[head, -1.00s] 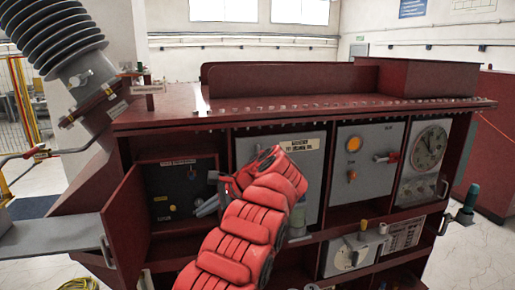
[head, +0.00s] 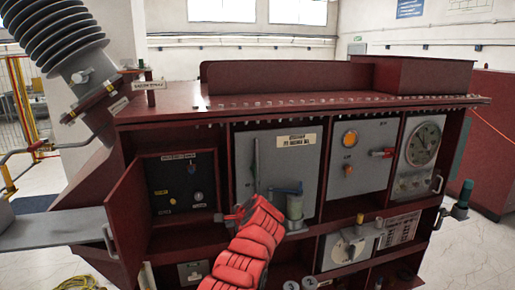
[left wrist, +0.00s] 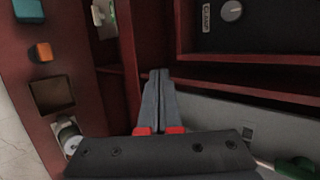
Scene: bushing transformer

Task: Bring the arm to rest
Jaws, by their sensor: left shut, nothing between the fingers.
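My left arm, in red padded covers, reaches up from the bottom middle of the head view. Its left gripper (head: 220,217) is small there, in front of the lower edge of the open dark-panel compartment. In the left wrist view the left gripper (left wrist: 159,75) is shut, its two grey fingers together with nothing between them. The fingers point toward dark red cabinet framing and seem apart from it, though the gap is hard to judge. My right gripper is in neither view.
The dark red cabinet (head: 330,104) fills the middle, with a black panel (head: 181,182), a grey door (head: 290,150), a gauge (head: 424,144) and a lever switch (head: 350,250). A hinged red door (head: 128,215) stands open at left. A grey ribbed bushing (head: 58,35) rises at upper left.

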